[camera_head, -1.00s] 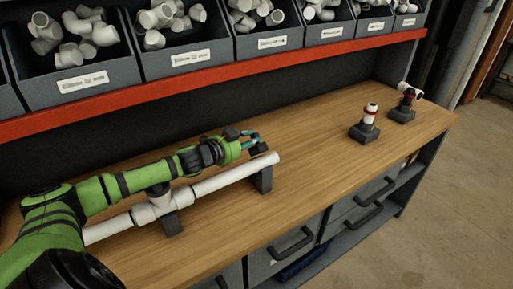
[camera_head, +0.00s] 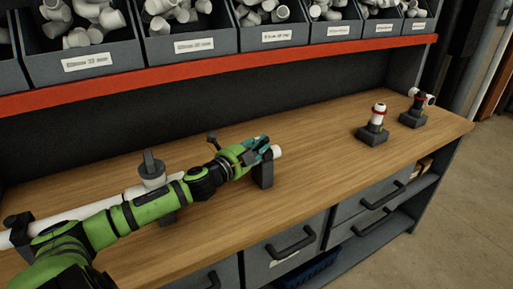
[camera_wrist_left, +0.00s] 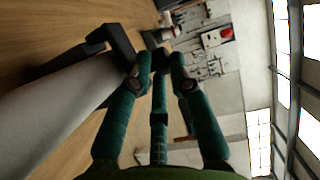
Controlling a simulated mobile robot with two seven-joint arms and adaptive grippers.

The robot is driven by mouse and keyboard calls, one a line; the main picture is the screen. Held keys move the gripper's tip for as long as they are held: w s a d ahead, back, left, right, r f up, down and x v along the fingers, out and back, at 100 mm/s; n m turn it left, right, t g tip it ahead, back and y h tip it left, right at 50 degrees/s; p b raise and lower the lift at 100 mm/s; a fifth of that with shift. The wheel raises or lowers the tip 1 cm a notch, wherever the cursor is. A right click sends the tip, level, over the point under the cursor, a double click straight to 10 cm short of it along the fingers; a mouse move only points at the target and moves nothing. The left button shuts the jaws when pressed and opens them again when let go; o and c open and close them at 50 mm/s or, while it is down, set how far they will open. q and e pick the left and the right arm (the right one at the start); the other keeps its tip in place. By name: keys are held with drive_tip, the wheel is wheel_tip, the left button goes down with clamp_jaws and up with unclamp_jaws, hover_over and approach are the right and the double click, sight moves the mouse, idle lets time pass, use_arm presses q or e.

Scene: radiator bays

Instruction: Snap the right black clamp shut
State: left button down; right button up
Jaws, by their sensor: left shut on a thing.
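The white pipe (camera_head: 277,151) lies along the bench, its right end resting in the right black clamp (camera_head: 264,173). My left gripper (camera_head: 262,146) is at the top of this clamp, by the pipe end. It is shut on a part of the clamp, though its fingers hide the exact hold. In the left wrist view, the fingers (camera_wrist_left: 160,60) converge on a dark part beside the black clamp arm (camera_wrist_left: 118,42), with the pipe (camera_wrist_left: 60,110) on the left. I cannot tell whether the clamp is latched. My right gripper is not in view.
The left black clamp (camera_head: 18,228) is at the far left. Two small fittings on black stands (camera_head: 372,137) (camera_head: 412,119) are at the right. The bench between is clear.

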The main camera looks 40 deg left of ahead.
use_arm(q)
drive_tip(key=shift+d+f+m+b, duration=0.1)
drive_tip(key=shift+f+m+b, duration=0.2)
drive_tip(key=shift+m+b, duration=0.2)
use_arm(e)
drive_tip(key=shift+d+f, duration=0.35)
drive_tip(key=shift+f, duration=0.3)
use_arm(q)
drive_tip(key=c, duration=1.2)
unclamp_jaws()
drive_tip(key=shift+s+f, duration=0.1)
drive_tip(key=shift+s, duration=0.65)
drive_tip(key=s, duration=1)
drive_tip(key=shift+s, duration=0.25)
